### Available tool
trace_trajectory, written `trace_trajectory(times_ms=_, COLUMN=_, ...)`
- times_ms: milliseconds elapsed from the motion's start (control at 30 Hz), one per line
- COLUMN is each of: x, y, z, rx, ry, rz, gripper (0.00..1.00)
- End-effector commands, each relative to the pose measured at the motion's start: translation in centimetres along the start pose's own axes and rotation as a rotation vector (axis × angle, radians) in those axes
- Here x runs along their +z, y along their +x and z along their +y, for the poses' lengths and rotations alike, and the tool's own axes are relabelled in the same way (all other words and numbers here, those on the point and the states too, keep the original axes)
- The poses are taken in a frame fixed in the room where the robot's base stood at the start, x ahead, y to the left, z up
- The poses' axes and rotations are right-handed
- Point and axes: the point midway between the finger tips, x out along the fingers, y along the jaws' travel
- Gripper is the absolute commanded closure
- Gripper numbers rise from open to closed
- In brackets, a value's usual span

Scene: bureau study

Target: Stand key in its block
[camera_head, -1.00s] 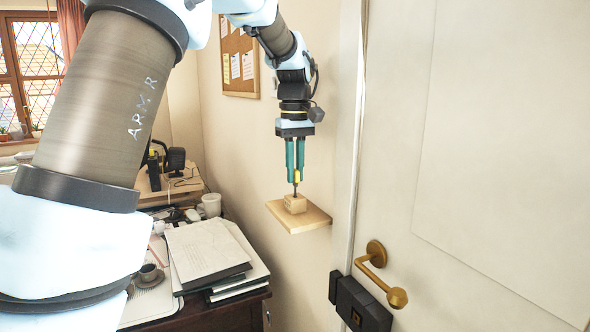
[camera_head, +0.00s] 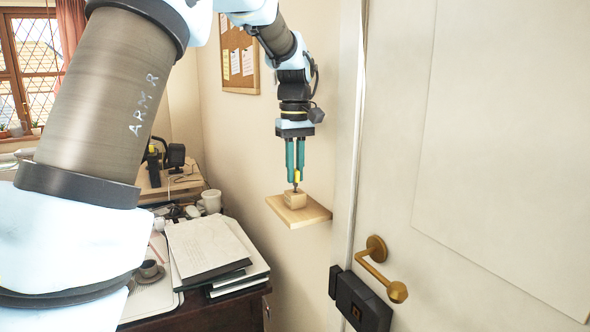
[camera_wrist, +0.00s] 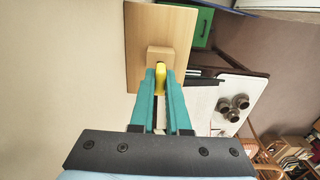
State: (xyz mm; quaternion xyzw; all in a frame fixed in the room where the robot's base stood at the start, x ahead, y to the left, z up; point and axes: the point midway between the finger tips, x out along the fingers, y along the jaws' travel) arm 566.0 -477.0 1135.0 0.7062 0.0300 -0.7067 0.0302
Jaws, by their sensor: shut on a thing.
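My gripper (camera_head: 295,177) points straight down above a small wooden shelf on the wall. Its green fingers are shut on the key (camera_head: 297,175), whose yellow head shows between the fingertips; the yellow head also shows in the wrist view (camera_wrist: 160,77). The key is upright, with a dark shank below the head reaching down to the top of the wooden block (camera_head: 295,200). The block sits on the shelf (camera_head: 314,215) and shows in the wrist view (camera_wrist: 159,54) just beyond the fingertips. How far the shank is inside the block I cannot tell.
A white door (camera_head: 490,130) with a brass handle (camera_head: 378,270) and a black lock box (camera_head: 360,302) stands right of the shelf. A corkboard (camera_head: 240,60) hangs behind.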

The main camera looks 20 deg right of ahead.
Motion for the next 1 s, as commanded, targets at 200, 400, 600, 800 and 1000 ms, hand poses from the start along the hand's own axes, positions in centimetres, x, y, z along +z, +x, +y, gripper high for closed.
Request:
trace_trajectory(times_ms=200, x=0.0, y=0.5, z=0.0, rx=-0.001, ry=0.000, rz=-0.001, gripper=1.00)
trace_trajectory(times_ms=400, x=0.0, y=0.5, z=0.0, rx=0.000, ry=0.000, rz=0.000, gripper=1.00)
trace_trajectory(times_ms=600, x=0.0, y=0.6, z=0.0, rx=0.000, ry=0.000, rz=0.000, gripper=1.00)
trace_trajectory(times_ms=800, x=0.0, y=0.9, z=0.0, rx=0.000, ry=0.000, rz=-0.001, gripper=1.00)
trace_trajectory(times_ms=1000, x=0.0, y=1.3, z=0.0, rx=0.000, ry=0.000, rz=-0.001, gripper=1.00)
